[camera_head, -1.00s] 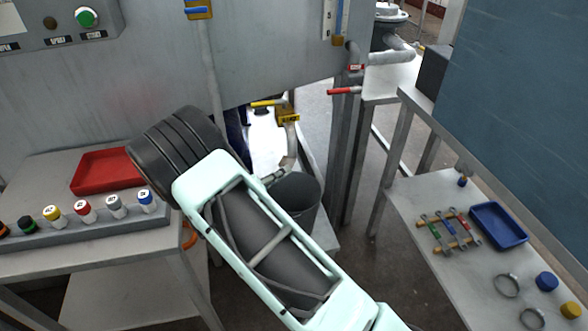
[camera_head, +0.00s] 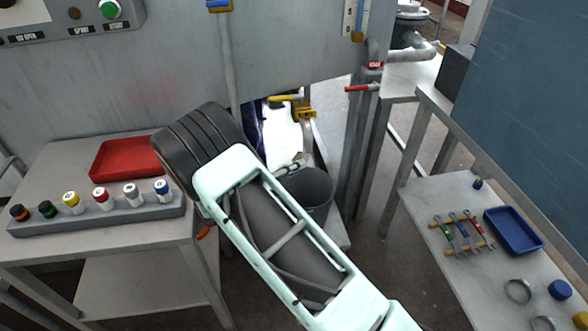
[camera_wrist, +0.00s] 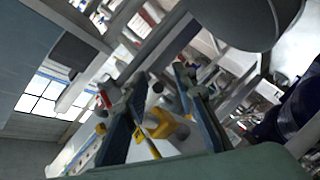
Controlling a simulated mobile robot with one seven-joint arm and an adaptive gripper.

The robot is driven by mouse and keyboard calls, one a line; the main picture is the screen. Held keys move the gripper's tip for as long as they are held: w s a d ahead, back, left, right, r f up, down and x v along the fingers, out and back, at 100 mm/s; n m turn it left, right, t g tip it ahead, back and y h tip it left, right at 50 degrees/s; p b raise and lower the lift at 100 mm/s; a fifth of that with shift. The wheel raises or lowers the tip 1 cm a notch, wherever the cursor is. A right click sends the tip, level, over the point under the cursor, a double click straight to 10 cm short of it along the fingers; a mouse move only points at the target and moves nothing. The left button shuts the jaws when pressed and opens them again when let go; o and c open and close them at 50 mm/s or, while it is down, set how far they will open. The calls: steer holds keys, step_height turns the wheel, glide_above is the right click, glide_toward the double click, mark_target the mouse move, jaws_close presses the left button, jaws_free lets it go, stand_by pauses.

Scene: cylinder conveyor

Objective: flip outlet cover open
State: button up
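A yellow fitting (camera_head: 304,112) with a yellow lever (camera_head: 285,98) sits on the outlet pipe under the grey machine, above a dark bucket (camera_head: 312,190). I cannot clearly make out an outlet cover or its position. In the wrist view my gripper (camera_wrist: 160,108) has its two dark fingers spread apart. A yellow part (camera_wrist: 165,128), apparently the fitting, shows between and beyond them; I cannot tell if a finger touches it. In the head view my arm hides most of the gripper.
A left table (camera_head: 110,232) bears a red tray (camera_head: 126,158) and a rack of capped bottles (camera_head: 100,216). A right table (camera_head: 470,270) holds a blue tray (camera_head: 513,230) and several tools. A red-handled valve (camera_head: 361,88) is near the grey posts.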

steer(key=shift+r, duration=0.1)
step_height(320, 180, up, 10)
steer(key=shift+f, duration=0.1)
stand_by(0.5)
steer(key=shift+c, duration=0.3)
